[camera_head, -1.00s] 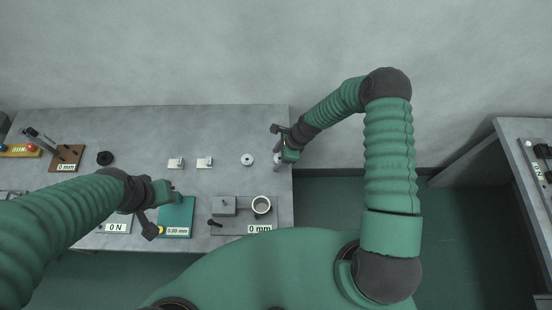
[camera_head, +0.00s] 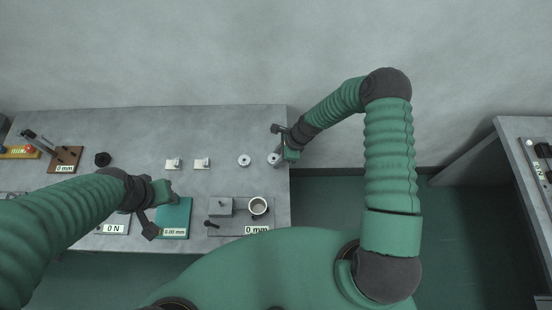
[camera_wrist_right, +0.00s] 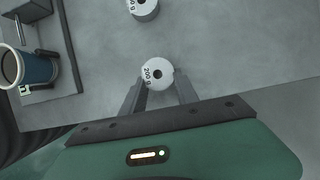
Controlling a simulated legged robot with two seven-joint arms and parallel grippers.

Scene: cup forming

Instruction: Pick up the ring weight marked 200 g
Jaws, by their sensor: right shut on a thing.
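The ring weight marked 200 g (camera_wrist_right: 157,74) is a pale disc with a dark centre hole, its label readable in the right wrist view. In the head view it shows at the table's right end (camera_head: 273,159), beside my right gripper (camera_head: 281,155). My right gripper (camera_wrist_right: 158,92) is shut on this weight, with a finger at either side of it. Whether the weight touches the table is unclear. My left gripper (camera_head: 161,210) is over the front of the table near the teal plate; its jaw opening is unclear.
A second ring weight (camera_head: 244,160) lies to the left. A grey fixture (camera_head: 221,206) with a cup (camera_head: 258,206) and a teal plate (camera_head: 174,218) are at the front. The table's right edge is close to my right gripper.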

